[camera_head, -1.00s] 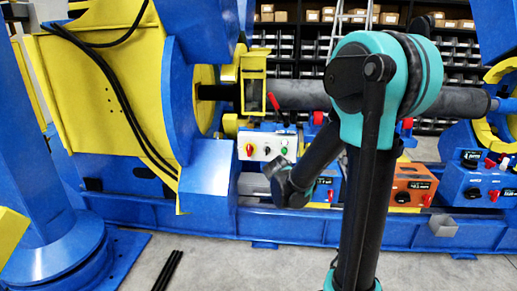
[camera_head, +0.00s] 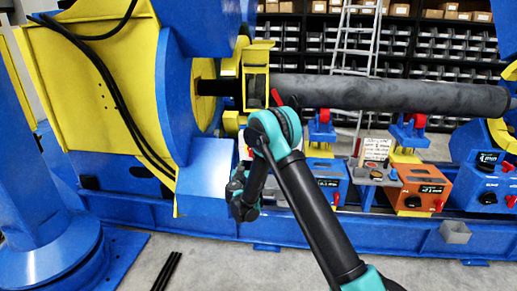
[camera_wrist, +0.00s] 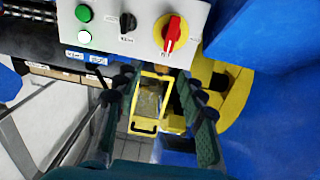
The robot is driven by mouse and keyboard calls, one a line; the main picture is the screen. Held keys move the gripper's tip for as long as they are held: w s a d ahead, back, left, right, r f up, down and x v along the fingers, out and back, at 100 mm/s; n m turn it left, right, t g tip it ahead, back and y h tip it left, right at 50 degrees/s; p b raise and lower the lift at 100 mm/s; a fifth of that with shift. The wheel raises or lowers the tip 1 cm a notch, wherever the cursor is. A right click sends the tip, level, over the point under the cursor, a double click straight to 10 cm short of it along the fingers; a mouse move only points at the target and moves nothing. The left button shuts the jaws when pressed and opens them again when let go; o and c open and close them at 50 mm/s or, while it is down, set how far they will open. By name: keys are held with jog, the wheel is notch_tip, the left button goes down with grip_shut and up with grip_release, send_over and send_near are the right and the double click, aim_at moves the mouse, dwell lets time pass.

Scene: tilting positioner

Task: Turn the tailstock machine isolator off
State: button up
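A grey panel (camera_wrist: 143,12) crosses the top of the wrist view. It carries a red rotary isolator knob on a yellow disc (camera_wrist: 174,34), a black selector switch (camera_wrist: 127,23), a white button (camera_wrist: 85,36) and a green button (camera_wrist: 83,13). The red handle stands nearly vertical, slightly tilted; its label is too small to read. My gripper (camera_wrist: 158,97) is open and empty, its fingers apart, below the knob in the picture and not touching it. In the head view my gripper (camera_head: 241,193) is at the blue base, and my arm hides most of the panel.
A blue box (camera_head: 328,182), an orange box (camera_head: 416,187) and another blue box (camera_head: 486,176) with red knobs stand to the right. A long dark shaft (camera_head: 390,94) runs above. A yellow frame (camera_wrist: 150,126) lies beyond my fingers.

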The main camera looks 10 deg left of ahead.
jog(key=w, duration=1.8)
jog(key=shift+a+f+y, duration=0.3)
jog(key=shift+a+f, duration=0.1)
jog(key=shift+f, duration=0.05)
jog(key=shift+c, duration=0.4)
grip_shut()
